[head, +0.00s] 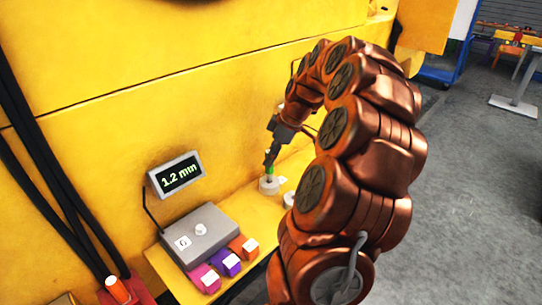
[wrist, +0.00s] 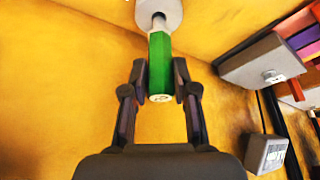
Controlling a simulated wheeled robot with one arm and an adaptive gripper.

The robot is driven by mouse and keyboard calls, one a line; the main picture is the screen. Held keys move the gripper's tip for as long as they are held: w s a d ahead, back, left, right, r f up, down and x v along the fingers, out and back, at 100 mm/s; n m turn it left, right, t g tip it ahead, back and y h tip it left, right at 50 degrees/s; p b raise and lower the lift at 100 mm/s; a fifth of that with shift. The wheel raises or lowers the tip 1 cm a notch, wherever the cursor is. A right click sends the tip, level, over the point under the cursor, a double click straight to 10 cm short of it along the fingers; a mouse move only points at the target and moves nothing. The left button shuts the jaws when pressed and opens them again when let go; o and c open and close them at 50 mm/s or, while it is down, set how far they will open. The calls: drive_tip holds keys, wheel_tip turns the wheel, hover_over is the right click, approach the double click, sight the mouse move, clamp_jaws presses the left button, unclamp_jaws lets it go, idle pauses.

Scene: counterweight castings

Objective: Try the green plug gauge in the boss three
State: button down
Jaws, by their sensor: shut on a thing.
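The green plug gauge (wrist: 160,62) is between the two fingers of my gripper (wrist: 160,80), which is shut on its green handle. Its pale metal end meets a round grey boss (wrist: 158,12) at the top of the wrist view. I cannot tell how deep the end is in the bore. In the head view, the gauge (head: 269,168) stands roughly upright over the boss (head: 268,186), below my gripper (head: 270,155). A small white tag (head: 283,180) is beside the boss, but its number is too small to read.
Another pale boss (head: 289,199) is partly hidden by my arm. A grey box (head: 203,236) marked G with a knob stands on the yellow ledge. Magenta (head: 202,278), purple (head: 228,262) and orange (head: 242,247) blocks lie beside it. A display (head: 178,175) reads 1.2 mm.

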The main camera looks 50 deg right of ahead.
drive_tip(key=shift+f+b, duration=1.45)
drive_tip(key=shift+f, duration=0.15)
idle(2.7)
drive_tip(key=c, duration=0.8)
unclamp_jaws()
drive_tip(key=v, duration=1.2)
wheel_tip(320, 180, up, 12)
drive_tip(key=p, duration=0.5)
hover_over(271, 172)
drive_tip(key=s+d, duration=0.3)
drive_tip(key=shift+s+d, duration=0.1)
drive_tip(key=shift+d, duration=0.1)
